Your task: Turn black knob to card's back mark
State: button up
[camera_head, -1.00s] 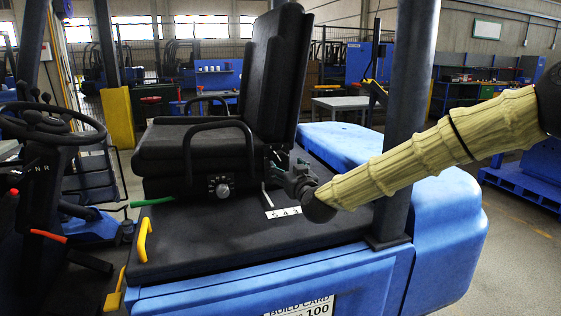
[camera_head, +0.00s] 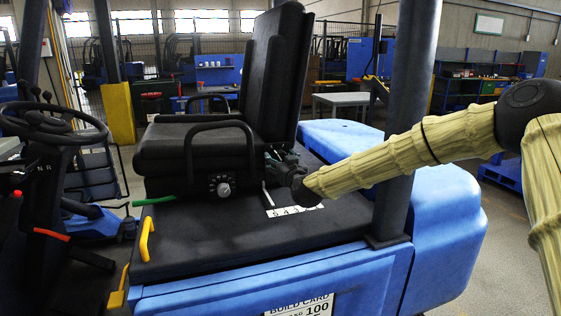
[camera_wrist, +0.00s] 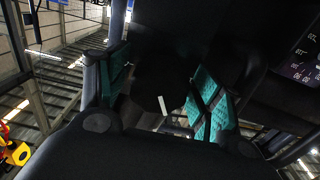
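In the head view my gripper (camera_head: 277,161) is at the rear side of the black seat (camera_head: 195,145), by the foot of the backrest. In the wrist view my gripper (camera_wrist: 162,92) has its two teal-padded fingers well apart. Between them is a dark rounded shape, apparently the black knob (camera_wrist: 150,82), with a short white mark on it. Contact with the pads cannot be told. My gripper hides the knob in the head view. The build card (camera_head: 300,306) is cut off at the bottom edge; "100" is readable, but no back mark.
A silver-faced dial (camera_head: 221,186) is on the seat's side. A numbered strip (camera_head: 293,211) lies on the deck beside a thin bent rod (camera_head: 267,197). An armrest (camera_head: 218,125) and a grey post (camera_head: 408,80) stand near my arm. White numerals (camera_wrist: 308,50) show in the wrist view.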

jog(key=c, duration=0.7)
jog(key=shift+f+m+b, duration=0.1)
jog(key=shift+m+b, duration=0.2)
jog(key=shift+b, duration=0.1)
jog(key=shift+f+m+b, duration=0.1)
jog(key=shift+m+b, duration=0.5)
jog(key=m+b, duration=0.2)
jog(key=m, duration=0.1)
jog(key=shift+b, duration=0.4)
jog(key=m+b, duration=0.3)
jog(key=m, duration=0.1)
jog(key=shift+m, duration=0.4)
jog(key=shift+a+r+m+b, duration=0.1)
jog(key=shift+r+m+b, duration=0.1)
jog(key=shift+m+b, duration=0.65)
jog(key=shift+m, duration=0.35)
